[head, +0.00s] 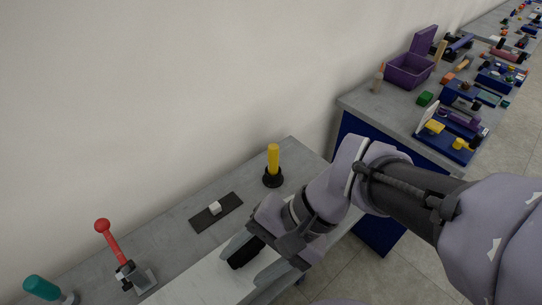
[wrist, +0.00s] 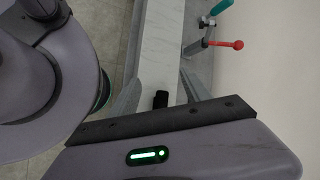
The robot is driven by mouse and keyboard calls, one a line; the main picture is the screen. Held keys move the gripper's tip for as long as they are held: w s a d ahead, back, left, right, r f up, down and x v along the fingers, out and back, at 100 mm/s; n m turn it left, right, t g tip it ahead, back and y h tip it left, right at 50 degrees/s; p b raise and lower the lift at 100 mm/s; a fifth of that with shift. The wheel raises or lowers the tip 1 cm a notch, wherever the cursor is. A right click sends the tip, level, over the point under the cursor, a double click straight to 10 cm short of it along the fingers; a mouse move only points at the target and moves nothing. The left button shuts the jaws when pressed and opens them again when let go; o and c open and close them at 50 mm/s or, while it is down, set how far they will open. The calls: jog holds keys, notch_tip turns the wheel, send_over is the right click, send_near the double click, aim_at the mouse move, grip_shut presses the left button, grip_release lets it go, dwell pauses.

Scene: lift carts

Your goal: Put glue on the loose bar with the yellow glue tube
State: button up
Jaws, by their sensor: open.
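The yellow glue tube (head: 273,158) stands upright in a round black holder (head: 272,178) near the back edge of the grey bench, above and left of my wrist in the head view. My gripper (head: 253,257) is open over a long white board at the bench's front. A short black piece (head: 244,254) shows between its fingers; I cannot tell whether they touch it. It also shows in the wrist view (wrist: 161,99). A dark flat bar (head: 230,203) with a small white block (head: 215,208) on it lies on the bench; I cannot tell whether this is the loose bar.
A red-handled lever clamp (head: 108,238) and a teal-handled one (head: 42,287) stand to the left on the bench. The wall rises close behind. A second bench at right holds a purple box (head: 408,70) and many small parts. A floor gap separates the benches.

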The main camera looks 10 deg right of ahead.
jog(key=w+a+r+m+t+y, duration=0.2)
jog(key=w+a+m+y, duration=0.3)
jog(key=w+m+y, duration=0.25)
jog(key=m+t+h, duration=0.6)
jog(key=m+t, duration=0.9)
send_near(273, 148)
jog(key=s+a+r, duration=0.5)
jog(key=a, duration=0.2)
jog(key=d+f+m+h, duration=0.1)
jog(key=d, duration=0.1)
jog(key=d+f+m+h, duration=0.1)
jog(key=d+f+h, duration=0.1)
jog(key=w+d+f+m+h, duration=0.1)
jog(key=d, duration=0.1)
jog(key=shift+f+m+t+h, duration=0.3)
jog(key=shift+f+m+h, duration=0.05)
jog(key=shift+f, duration=0.05)
jog(key=b+x, duration=0.2)
jog(key=x, duration=1.5)
jog(key=shift+f, duration=0.3)
grip_shut()
